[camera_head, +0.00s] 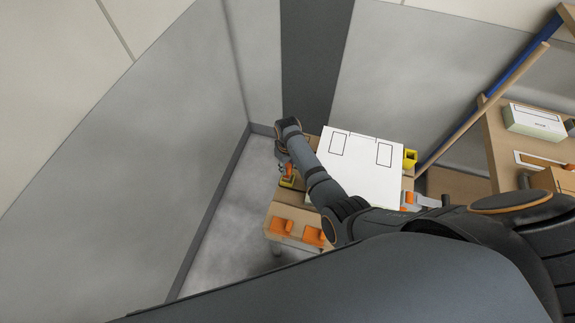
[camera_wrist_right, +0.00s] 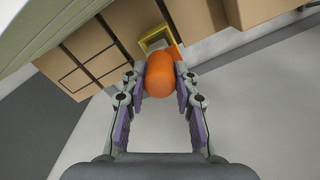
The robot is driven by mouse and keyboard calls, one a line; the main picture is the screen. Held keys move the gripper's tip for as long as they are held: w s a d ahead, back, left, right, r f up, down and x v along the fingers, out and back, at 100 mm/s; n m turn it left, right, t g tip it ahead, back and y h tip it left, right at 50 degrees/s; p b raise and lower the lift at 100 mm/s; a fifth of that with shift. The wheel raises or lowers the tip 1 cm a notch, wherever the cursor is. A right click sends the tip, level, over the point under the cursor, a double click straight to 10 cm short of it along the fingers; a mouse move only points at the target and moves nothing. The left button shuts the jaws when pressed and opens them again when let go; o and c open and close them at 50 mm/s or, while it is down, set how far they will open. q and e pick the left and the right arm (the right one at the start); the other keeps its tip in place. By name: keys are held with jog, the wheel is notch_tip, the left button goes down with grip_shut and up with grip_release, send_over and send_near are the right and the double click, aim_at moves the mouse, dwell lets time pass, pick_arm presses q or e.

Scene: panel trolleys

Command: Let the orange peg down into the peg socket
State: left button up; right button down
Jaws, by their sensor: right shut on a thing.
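My right gripper (camera_head: 284,160) is at the left side of the wooden trolley (camera_head: 289,211). In the right wrist view its two purple-padded fingers (camera_wrist_right: 160,92) are shut on the orange peg (camera_wrist_right: 159,76). In the head view the peg (camera_head: 289,168) shows small, partly hidden by the gripper. A yellow peg socket (camera_head: 287,183) is just below the peg there; in the right wrist view the socket (camera_wrist_right: 150,42) shows just beyond it. The peg's lower end is hidden, so I cannot tell whether it is inside the socket. My left gripper is not in view.
A white panel (camera_head: 360,172) with black outlines lies on the trolley, right of my forearm. Another yellow socket (camera_head: 410,158) is at its right. Orange parts (camera_head: 281,226) are on the trolley's front. A wooden shelf unit (camera_head: 500,140) stands at right. Walls are close behind and left.

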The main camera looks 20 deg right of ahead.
jog(key=shift+f+b, duration=1.2)
jog(key=shift+f, duration=0.65)
jog(key=c, duration=0.9)
grip_release()
jog(key=shift+c, duration=0.2)
notch_tip(320, 180, up, 6)
jog(key=p, duration=0.6)
jog(key=shift+r+p, duration=0.15)
jog(key=shift+p, duration=0.15)
notch_tip(320, 180, up, 2)
jog(key=shift+p, duration=0.85)
